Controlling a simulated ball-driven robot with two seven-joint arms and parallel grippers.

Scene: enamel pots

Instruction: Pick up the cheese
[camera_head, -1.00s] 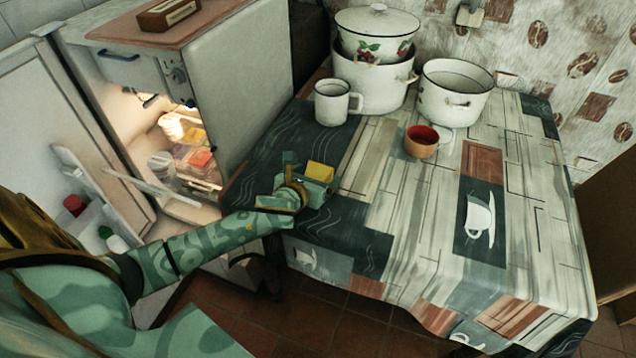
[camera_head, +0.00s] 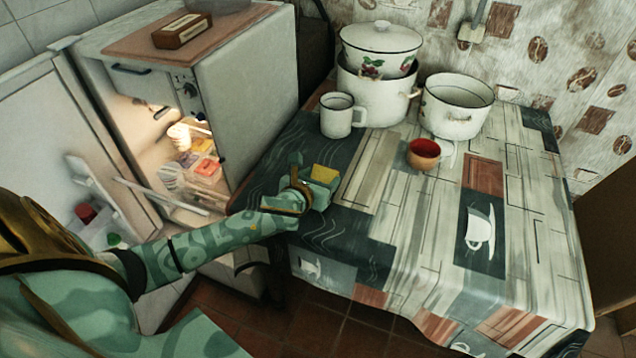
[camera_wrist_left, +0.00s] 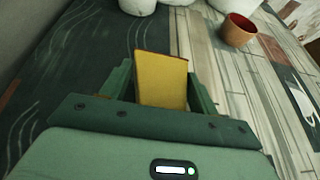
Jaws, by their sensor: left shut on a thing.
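The cheese (camera_head: 325,175) is a yellow block at the near left part of the table. My left gripper (camera_head: 314,184) is shut on it. In the left wrist view the cheese (camera_wrist_left: 160,82) stands between the two green fingers of the gripper (camera_wrist_left: 160,85), and its lower part is hidden by the gripper body. I cannot tell whether the cheese touches the table. My right gripper does not show.
The table (camera_head: 410,260) has a patterned cloth. A white mug (camera_head: 338,118), an orange cup (camera_head: 423,156), stacked white pots (camera_head: 375,95) and an open pot (camera_head: 456,108) stand towards the back. The open fridge (camera_head: 245,85) is at left. The table's right side is clear.

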